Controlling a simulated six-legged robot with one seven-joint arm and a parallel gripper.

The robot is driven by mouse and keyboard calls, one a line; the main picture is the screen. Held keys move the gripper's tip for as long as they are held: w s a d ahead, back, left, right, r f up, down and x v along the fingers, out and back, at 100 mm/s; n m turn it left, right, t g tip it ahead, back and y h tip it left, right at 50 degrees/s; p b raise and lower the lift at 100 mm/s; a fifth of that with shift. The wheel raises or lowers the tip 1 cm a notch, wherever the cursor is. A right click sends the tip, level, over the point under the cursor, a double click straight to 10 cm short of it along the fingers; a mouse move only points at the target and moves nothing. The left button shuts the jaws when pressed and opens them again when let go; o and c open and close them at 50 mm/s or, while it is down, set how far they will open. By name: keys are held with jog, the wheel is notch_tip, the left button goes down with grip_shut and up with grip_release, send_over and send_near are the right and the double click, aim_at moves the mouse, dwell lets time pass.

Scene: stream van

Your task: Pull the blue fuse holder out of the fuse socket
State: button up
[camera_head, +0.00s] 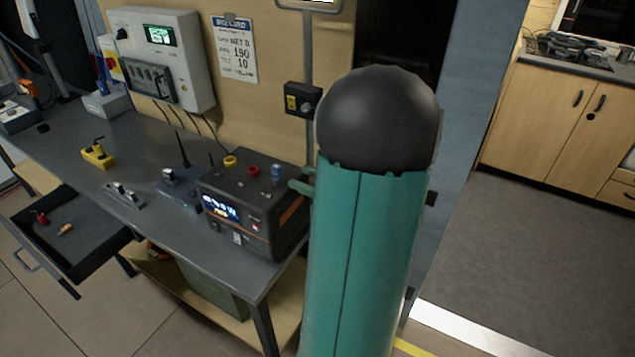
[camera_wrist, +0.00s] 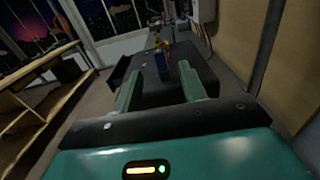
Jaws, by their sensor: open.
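The likely blue fuse holder (camera_head: 277,172) is a small blue upright cylinder. It stands at the right end of the top of a black box with a lit display (camera_head: 250,212); I cannot make out the socket around its base. My gripper (camera_head: 300,186) is open, its green fingers just right of the blue holder, apart from it in the head view. In the wrist view my gripper (camera_wrist: 158,88) has its two fingers spread over a dark surface. A small blue shape (camera_wrist: 162,65) shows beyond and between them, with red and yellow behind. Nothing is held.
A red knob (camera_head: 252,169) and yellow ring (camera_head: 231,161) sit left of the blue holder. The grey bench (camera_head: 75,140) also carries a yellow tool (camera_head: 97,154) and a device with an antenna (camera_head: 180,184). An open drawer (camera_head: 85,240) juts out in front. A wall switch box (camera_head: 302,99) is behind.

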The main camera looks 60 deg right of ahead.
aim_at(280, 169)
jog(key=w, duration=0.7)
jog(key=w+a, duration=0.1)
jog(key=w, duration=0.2)
jog(key=shift+w, duration=0.2)
grip_shut()
